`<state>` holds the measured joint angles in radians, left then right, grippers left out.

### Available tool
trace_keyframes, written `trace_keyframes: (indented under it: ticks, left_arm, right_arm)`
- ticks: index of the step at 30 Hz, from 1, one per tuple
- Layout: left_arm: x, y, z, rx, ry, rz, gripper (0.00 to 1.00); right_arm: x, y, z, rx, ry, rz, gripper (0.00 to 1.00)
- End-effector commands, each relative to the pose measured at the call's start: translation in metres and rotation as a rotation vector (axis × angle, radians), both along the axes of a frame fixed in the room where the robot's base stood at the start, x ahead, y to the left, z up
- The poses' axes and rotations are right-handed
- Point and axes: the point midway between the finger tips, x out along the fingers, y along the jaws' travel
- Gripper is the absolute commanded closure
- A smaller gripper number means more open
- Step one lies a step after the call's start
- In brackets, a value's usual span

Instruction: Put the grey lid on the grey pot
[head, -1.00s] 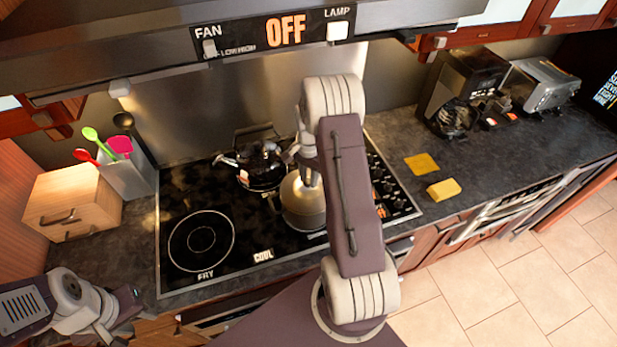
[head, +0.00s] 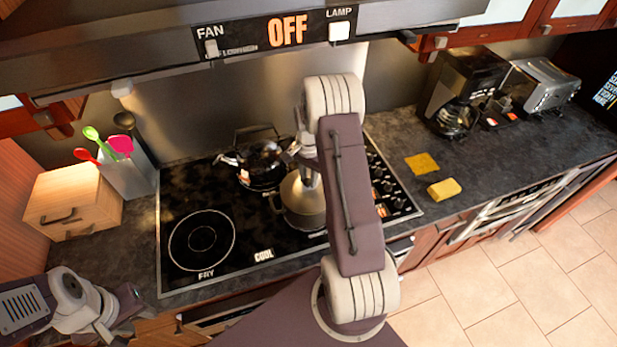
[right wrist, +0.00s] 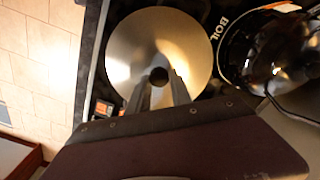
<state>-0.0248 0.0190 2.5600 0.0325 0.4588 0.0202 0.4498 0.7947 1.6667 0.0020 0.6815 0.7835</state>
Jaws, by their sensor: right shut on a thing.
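The grey pot (head: 305,219) stands on the right part of the black cooktop, with a dark handle to its left. The grey lid (head: 291,187) is right over it; whether it rests fully on the rim I cannot tell. In the right wrist view the lid (right wrist: 128,55) is a round metal disc with a dark knob and hides the pot. My right gripper (right wrist: 160,88) is shut on the lid's knob; in the head view my right arm partly hides it. My left gripper (head: 132,303) is at the lower left, far from the pot, its fingers unclear.
A shiny kettle (head: 262,167) stands close behind and left of the pot; it also shows in the right wrist view (right wrist: 275,55). The left front burner (head: 202,240) is clear. A wooden box (head: 75,200), utensil holder (head: 126,177), yellow sponge (head: 444,189) and coffee maker (head: 462,90) stand around.

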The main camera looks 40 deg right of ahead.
Motion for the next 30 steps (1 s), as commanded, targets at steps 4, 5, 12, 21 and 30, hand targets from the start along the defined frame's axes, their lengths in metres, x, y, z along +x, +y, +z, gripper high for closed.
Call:
trace_keyframes:
  ticks: [4,5,12,21,30]
  left_arm:
    - [0.0000,0.0000,0.0000,0.000,0.000,0.000,0.64]
    - [0.0000,0.0000,-0.0001,0.000,0.000,0.000,0.64]
    - [-0.0001,0.0001,-0.0024,0.000,0.000,0.000,0.64]
    - [0.0000,0.0000,-0.0023,0.000,0.000,0.000,0.64]
    - [-0.0001,0.0000,-0.0032,0.000,0.000,0.000,0.64]
  right_arm:
    - [0.0001,-0.0001,0.0002,0.000,0.000,0.000,1.00]
    - [0.0001,-0.0001,0.0001,0.000,0.000,0.000,1.00]
    - [-0.0001,-0.0002,-0.0043,0.000,0.000,0.000,1.00]
    - [-0.0002,-0.0004,-0.0047,0.000,0.000,0.000,1.00]
    - [-0.0001,-0.0002,-0.0073,0.000,0.000,0.000,1.00]
